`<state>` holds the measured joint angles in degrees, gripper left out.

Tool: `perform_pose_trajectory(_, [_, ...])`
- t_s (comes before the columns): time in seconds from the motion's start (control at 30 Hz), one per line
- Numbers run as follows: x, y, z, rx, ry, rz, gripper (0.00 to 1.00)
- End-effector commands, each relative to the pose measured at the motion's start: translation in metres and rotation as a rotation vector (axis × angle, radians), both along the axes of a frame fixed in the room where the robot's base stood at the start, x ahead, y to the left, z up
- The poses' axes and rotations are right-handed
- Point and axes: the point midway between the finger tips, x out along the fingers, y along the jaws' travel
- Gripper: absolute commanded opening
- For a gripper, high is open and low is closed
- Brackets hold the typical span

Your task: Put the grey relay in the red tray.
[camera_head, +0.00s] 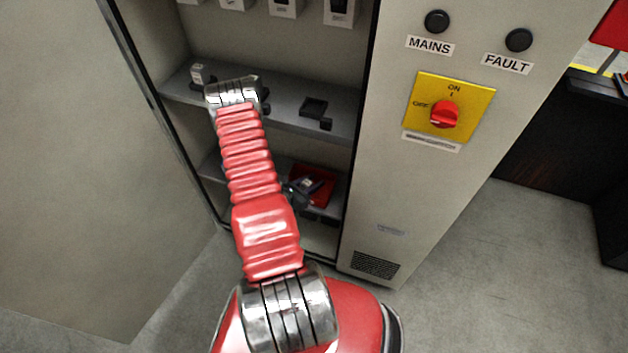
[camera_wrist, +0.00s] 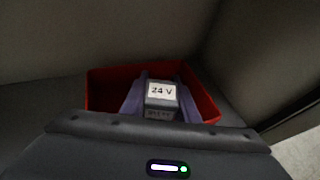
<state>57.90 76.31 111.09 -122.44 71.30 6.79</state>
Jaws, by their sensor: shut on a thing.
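The red tray (camera_head: 325,187) stands on the lower shelf of the open cabinet. In the wrist view its red walls (camera_wrist: 101,88) surround the far end of my gripper (camera_wrist: 161,92). The two purplish fingers are shut on a grey relay (camera_wrist: 159,108) with a white "24 V" label, one finger on each side. The relay is over or inside the tray; I cannot tell whether it touches the tray floor. In the head view my gripper (camera_head: 299,191) is partly hidden behind my arm, at the tray's left side, with a small grey patch of the relay (camera_head: 306,183) showing.
The upper shelf (camera_head: 285,118) above the tray holds a small grey block (camera_head: 199,74), a dark open holder (camera_head: 314,107) and a small black piece (camera_head: 326,124). The cabinet's right panel carries a red switch (camera_head: 444,114). Cabinet walls stand close around the tray.

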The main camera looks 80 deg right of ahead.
Motion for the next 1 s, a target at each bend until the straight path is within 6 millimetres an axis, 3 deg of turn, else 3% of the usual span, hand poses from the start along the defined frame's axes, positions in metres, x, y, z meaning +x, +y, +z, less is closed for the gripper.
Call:
perform_pose_trajectory(0.87, [0.0, 0.0, -0.011, -0.001, 0.0, 0.0, 0.04])
perform_pose_trajectory(0.9, [0.0, 0.0, -0.012, 0.0, -0.001, 0.0, 0.3])
perform_pose_trajectory(1.0, [0.0, 0.0, -0.012, 0.0, -0.001, 0.0, 0.37])
